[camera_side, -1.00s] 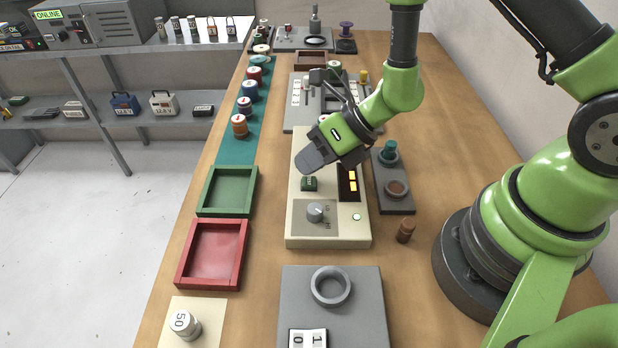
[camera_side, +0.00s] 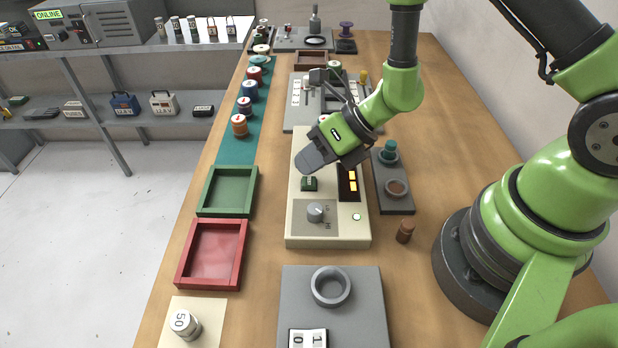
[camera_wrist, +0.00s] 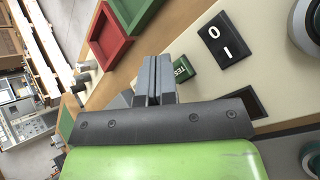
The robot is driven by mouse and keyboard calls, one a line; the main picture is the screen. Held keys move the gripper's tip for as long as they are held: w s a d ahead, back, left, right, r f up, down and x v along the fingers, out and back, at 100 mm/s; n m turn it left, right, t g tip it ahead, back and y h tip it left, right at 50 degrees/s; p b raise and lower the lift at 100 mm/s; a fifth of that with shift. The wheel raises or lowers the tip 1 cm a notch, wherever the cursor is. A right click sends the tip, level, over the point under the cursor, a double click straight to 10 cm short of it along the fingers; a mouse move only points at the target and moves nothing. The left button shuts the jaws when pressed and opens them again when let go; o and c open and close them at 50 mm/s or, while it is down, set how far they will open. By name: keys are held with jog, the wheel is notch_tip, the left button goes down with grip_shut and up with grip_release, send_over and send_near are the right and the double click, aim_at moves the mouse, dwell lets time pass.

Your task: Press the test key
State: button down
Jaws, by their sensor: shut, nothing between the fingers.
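The test key (camera_side: 309,184) is a small green key on top of a beige box (camera_side: 300,222). In the wrist view the green key (camera_wrist: 183,69), with white lettering, shows just right of the fingertips. My gripper (camera_side: 312,161) is over the box, on the far side of the key in the side view. In the wrist view its two fingers (camera_wrist: 159,66) are together with nothing between them. The gap between fingertips and box is hard to judge; I see no clear contact with the key.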

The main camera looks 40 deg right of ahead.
aim_at(310, 178)
jog(key=shift+f, duration=0.1)
jog(key=shift+f, duration=0.35)
jog(key=shift+f, duration=0.45)
dwell(0.8)
jog(key=shift+r, duration=0.9)
jog(key=shift+r, duration=0.1)
jog(key=shift+r, duration=2.4)
